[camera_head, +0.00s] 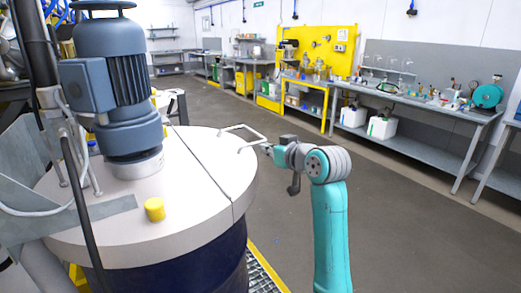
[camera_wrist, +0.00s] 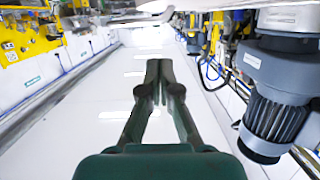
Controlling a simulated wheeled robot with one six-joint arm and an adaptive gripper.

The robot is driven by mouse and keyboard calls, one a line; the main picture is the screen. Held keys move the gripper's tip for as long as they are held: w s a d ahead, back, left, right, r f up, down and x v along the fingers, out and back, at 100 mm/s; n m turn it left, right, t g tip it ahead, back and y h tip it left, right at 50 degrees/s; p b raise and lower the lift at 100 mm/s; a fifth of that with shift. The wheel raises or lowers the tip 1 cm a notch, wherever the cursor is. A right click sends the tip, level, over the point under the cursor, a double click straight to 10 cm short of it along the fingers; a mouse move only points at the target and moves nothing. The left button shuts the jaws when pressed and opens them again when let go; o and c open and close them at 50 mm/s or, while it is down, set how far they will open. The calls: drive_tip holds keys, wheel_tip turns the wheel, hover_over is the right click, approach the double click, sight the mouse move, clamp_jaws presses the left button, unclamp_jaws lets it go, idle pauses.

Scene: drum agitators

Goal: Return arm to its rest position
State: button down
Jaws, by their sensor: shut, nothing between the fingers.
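My arm (camera_head: 330,225) rises at the centre right of the head view, teal with a grey wrist. My gripper (camera_head: 268,148) is at the left end of the wrist, close to the white handle on the drum lid; I cannot tell whether they touch. In the wrist view my gripper (camera_wrist: 159,68) points away from the camera, with its fingertips together and nothing between them.
A drum with a pale lid (camera_head: 195,200) fills the left, bearing a blue-grey motor (camera_head: 115,85), a yellow cap (camera_head: 154,209) and a white handle (camera_head: 243,134). Workbenches (camera_head: 425,105) line the right wall. The grey floor (camera_head: 395,215) right of my arm is clear.

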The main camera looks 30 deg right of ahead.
drive_tip(key=shift+v, duration=2)
drive_tip(key=s+a+f+m, duration=0.1)
drive_tip(key=s+a+f, duration=0.2)
drive_tip(key=f, duration=0.5)
drive_tip(key=s+a+f+h, duration=0.1)
drive_tip(key=s+a+f, duration=0.2)
drive_tip(key=f, duration=0.5)
drive_tip(key=s+a+f+m, duration=0.1)
drive_tip(key=s+a+f, duration=0.2)
drive_tip(key=f, duration=0.6)
drive_tip(key=s+a+f, duration=0.4)
drive_tip(key=s+f, duration=0.3)
drive_tip(key=s, duration=0.2)
drive_tip(key=s+a+f, duration=0.2)
drive_tip(key=s, duration=0.7)
drive_tip(key=s+a+f, duration=0.2)
drive_tip(key=s+a, duration=0.1)
drive_tip(key=s, duration=0.5)
drive_tip(key=s+a+r+n, duration=0.1)
drive_tip(key=s+r, duration=0.1)
drive_tip(key=s, duration=0.5)
drive_tip(key=s+a+r+n, duration=0.1)
drive_tip(key=s+r, duration=0.1)
drive_tip(key=s, duration=0.6)
drive_tip(key=shift+y, duration=0.4)
drive_tip(key=shift+s, duration=0.1)
